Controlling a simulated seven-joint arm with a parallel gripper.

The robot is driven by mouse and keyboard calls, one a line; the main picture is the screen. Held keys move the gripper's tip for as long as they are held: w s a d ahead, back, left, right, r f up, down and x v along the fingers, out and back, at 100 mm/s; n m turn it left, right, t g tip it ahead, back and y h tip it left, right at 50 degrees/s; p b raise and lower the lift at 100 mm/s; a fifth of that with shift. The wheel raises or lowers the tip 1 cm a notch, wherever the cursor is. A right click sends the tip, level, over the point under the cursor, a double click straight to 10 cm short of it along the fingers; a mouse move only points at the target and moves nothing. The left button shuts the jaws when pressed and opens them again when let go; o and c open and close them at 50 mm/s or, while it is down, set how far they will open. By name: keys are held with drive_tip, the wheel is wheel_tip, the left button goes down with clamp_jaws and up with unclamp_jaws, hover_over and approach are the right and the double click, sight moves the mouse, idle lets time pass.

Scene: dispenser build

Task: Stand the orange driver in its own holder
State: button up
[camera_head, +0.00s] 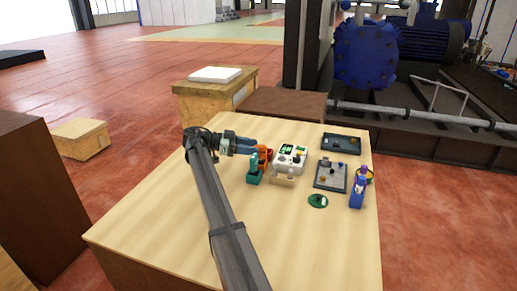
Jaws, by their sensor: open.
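A small orange thing (265,152), which looks like the orange driver, stands upright near the middle of the table, close behind a teal driver-like tool (254,170). My gripper (254,146) reaches in from the left with its blue-grey fingers pointing right. It is open, and its tips are at or just beside the orange thing. I cannot tell whether the orange thing is between the fingers. The lower part of the orange thing is hidden by the teal tool. Its own holder cannot be made out for certain at this size.
A white box with a panel (290,157) stands right of the gripper, a small tan block (283,181) before it. Further right are a dark tray (342,151), a grey board (318,178), a green disc (318,206) and a blue bottle (357,194). The table's (170,215) front left is clear.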

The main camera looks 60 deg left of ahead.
drive_tip(key=v, duration=0.8)
drive_tip(key=shift+r, duration=0.1)
